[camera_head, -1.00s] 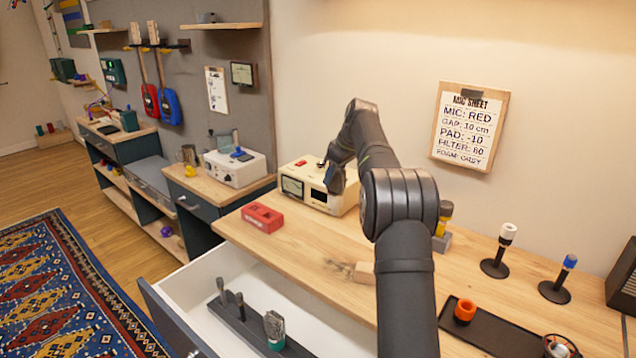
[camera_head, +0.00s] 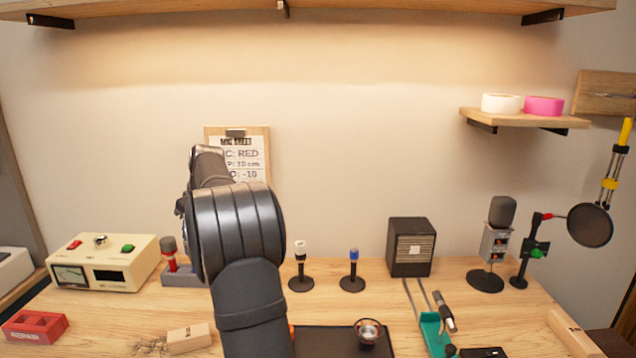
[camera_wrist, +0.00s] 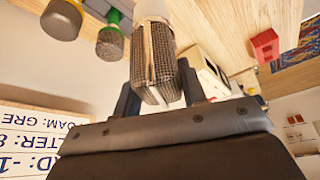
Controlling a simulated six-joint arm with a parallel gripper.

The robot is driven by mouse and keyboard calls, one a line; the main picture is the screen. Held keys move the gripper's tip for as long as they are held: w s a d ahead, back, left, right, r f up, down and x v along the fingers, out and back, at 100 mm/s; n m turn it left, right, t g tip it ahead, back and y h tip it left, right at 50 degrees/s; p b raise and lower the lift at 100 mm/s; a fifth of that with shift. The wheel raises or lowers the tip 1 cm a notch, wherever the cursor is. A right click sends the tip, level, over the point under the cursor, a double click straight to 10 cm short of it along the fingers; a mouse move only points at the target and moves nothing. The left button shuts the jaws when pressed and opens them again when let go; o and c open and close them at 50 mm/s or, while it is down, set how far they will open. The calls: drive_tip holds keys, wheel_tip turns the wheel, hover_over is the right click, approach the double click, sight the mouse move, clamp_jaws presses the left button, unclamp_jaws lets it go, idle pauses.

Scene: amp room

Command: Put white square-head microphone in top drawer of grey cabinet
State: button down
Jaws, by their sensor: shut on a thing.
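In the wrist view my gripper (camera_wrist: 157,86) is shut on a microphone (camera_wrist: 153,42) with a silver-grey mesh, squarish head, which points toward the camera between the fingers. In the head view my arm hides the gripper and the held microphone. The open drawer and the grey cabinet are outside the current head view, and I cannot make them out in the wrist view.
Beside the held microphone in the wrist view are a yellow-collared microphone (camera_wrist: 62,18) and a green-collared one (camera_wrist: 110,43).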

drive_tip(key=s+d+f+m+h, duration=0.1)
drive_tip(key=d+m, duration=0.3)
drive_tip(key=d, duration=0.7)
drive_tip(key=s+d+f+m+t+h, duration=0.1)
drive_tip(key=s+d+m, duration=0.3)
drive_tip(key=d, duration=0.6)
drive_tip(key=s+d+m+t+h, duration=0.1)
drive_tip(key=s+d+m, duration=0.2)
drive_tip(key=d, duration=0.8)
drive_tip(key=shift+d+f+m+h, duration=0.35)
drive_tip(key=shift+f+m+h, duration=0.05)
drive_tip(key=shift+m, duration=0.2)
